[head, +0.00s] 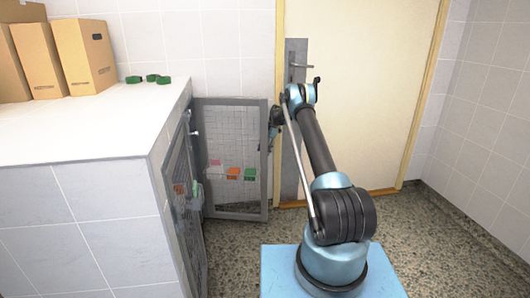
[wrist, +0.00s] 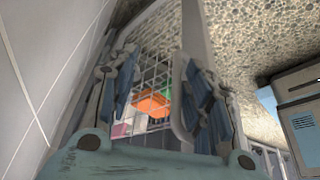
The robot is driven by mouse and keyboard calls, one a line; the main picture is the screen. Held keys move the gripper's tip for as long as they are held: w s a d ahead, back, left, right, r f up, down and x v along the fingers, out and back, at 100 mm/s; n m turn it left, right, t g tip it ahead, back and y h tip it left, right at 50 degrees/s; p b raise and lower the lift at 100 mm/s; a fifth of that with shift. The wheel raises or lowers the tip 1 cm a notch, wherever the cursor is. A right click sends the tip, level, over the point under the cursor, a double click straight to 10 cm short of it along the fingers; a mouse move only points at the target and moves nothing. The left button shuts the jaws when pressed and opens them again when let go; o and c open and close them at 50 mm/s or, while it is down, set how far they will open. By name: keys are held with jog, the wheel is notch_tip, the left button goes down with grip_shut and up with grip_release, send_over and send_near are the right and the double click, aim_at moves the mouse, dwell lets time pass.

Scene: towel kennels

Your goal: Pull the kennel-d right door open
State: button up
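A grey-framed mesh door (head: 232,160) stands swung out from the kennel block, facing me, with its free edge to the right. No label showing which kennel it belongs to is readable. My gripper (head: 274,120) is at the upper part of that free edge. In the wrist view my gripper (wrist: 158,80) has its two fingers spread apart. The mesh door (wrist: 155,75) shows between and beyond them, and a grey frame bar (wrist: 181,110) runs close beside the right finger. Whether they touch cannot be told. A second mesh door (head: 183,195) stands along the block's front.
The tiled kennel block (head: 80,215) with a white top (head: 75,125) fills the left. Cardboard boxes (head: 85,55) and green items (head: 150,78) stand on it. A closed cream room door (head: 370,100) is behind my arm. Speckled floor (head: 440,240) is clear at right.

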jog(key=shift+a+r, duration=0.15)
dwell(0.3)
jog(key=shift+w, duration=0.1)
jog(key=v, duration=1.2)
jog(key=shift+d, duration=0.4)
